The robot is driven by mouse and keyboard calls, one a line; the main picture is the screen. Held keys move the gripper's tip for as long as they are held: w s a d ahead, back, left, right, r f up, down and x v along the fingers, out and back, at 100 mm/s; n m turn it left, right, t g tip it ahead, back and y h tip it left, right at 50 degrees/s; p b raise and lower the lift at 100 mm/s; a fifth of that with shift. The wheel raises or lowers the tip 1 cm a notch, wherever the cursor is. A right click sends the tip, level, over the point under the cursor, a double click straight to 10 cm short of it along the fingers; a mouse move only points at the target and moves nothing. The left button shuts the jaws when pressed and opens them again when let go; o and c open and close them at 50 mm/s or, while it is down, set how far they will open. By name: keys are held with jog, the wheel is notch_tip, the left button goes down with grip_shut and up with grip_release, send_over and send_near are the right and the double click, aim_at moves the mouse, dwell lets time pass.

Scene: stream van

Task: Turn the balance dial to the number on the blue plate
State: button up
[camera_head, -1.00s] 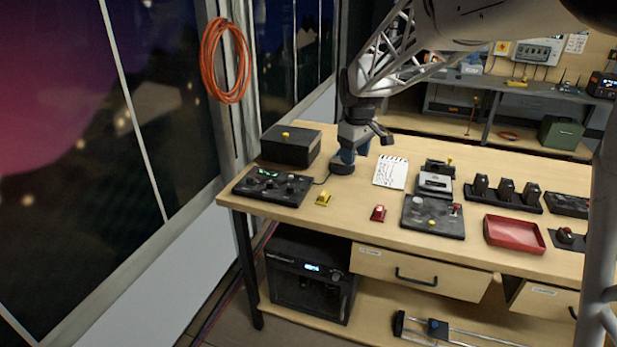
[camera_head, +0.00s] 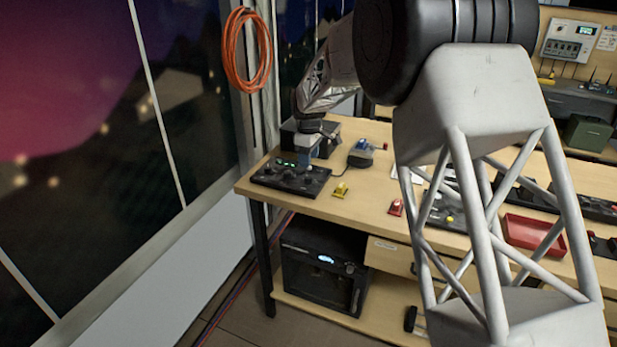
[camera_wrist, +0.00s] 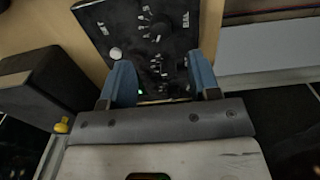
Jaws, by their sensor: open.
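The black control panel (camera_head: 273,179) with several small knobs and a green-lit readout lies at the left end of the bench. In the wrist view the panel (camera_wrist: 185,15) shows white scale marks around its knobs and a pale round knob (camera_wrist: 114,53). My gripper (camera_head: 304,164) points down over the panel's back edge. Its blue fingers (camera_wrist: 159,60) are open, apart on either side of part of the panel. A small blue piece (camera_head: 362,145) sits on a black device behind the panel; no number is readable there.
A black box (camera_head: 290,137) stands behind the panel; its yellow knob (camera_wrist: 62,127) shows in the wrist view. A yellow item (camera_head: 341,190) and a red item (camera_head: 396,207) lie to the right. A red tray (camera_head: 527,232) is further right. My arm hides the middle bench.

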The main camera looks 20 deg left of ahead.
aim_at(308, 177)
dwell(0.4)
jog(key=shift+f, duration=3.9)
jog(key=c, duration=0.9)
jog(key=shift+m, duration=2.9)
